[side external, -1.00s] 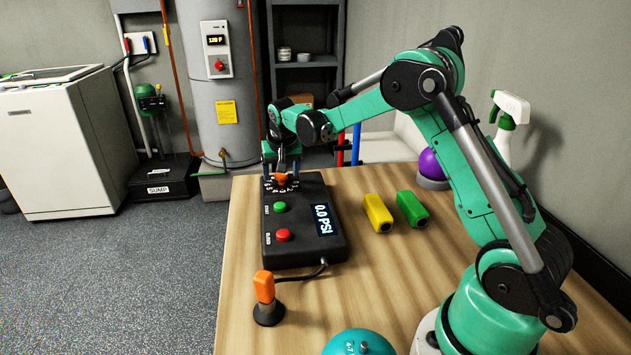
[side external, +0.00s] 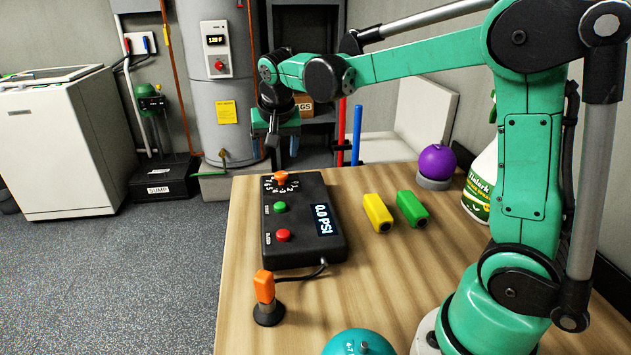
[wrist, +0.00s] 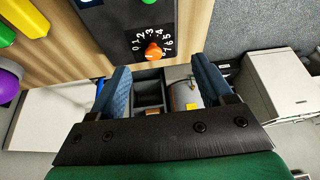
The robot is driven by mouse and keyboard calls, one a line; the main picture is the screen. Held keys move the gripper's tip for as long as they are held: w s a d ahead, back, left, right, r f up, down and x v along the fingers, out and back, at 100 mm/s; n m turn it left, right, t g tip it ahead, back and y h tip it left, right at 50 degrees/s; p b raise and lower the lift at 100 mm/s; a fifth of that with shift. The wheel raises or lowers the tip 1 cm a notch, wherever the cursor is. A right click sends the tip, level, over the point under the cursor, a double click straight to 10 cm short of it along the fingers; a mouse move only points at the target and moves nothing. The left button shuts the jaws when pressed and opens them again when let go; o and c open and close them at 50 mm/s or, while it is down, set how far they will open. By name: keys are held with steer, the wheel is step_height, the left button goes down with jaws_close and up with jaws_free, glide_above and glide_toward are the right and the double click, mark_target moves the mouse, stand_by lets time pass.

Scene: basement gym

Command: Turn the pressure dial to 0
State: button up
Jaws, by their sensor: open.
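The black control box (side external: 305,245) lies on the wooden table. Its orange pressure dial (side external: 281,178) sits at the far end inside a ring of white numbers. The dial also shows in the wrist view (wrist: 153,51), with numbers around it; I cannot tell for sure which number it points to. The box's display (side external: 321,219) reads 0.0 PSI. My gripper (side external: 283,160) is raised above and beyond the dial, apart from it. In the wrist view its two blue-padded fingers (wrist: 165,82) are spread wide with nothing between them.
The box has a green button (side external: 280,207) and a red button (side external: 283,236). An orange-handled joystick (side external: 265,290) stands in front. Yellow (side external: 377,212) and green (side external: 411,208) blocks lie right of the box. A purple ball (side external: 437,160) and spray bottle (side external: 482,185) stand farther right.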

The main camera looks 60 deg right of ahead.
steer(key=s+a+r+n+t+y, duration=0.1)
steer(key=s+a+n+t, duration=0.1)
steer(key=s+a+n, duration=0.4)
steer(key=m+g+y, duration=0.2)
steer(key=m+g, duration=0.2)
steer(key=m, duration=0.4)
glide_toward(264, 272)
step_height(264, 272, down, 5)
steer(key=w+d, duration=0.1)
steer(key=d, duration=0.1)
steer(key=a+f+m, duration=0.1)
steer(key=m, duration=0.1)
steer(key=a+f+m+g, duration=0.1)
steer(key=shift+w+f+m, duration=0.2)
steer(key=shift+m, duration=0.2)
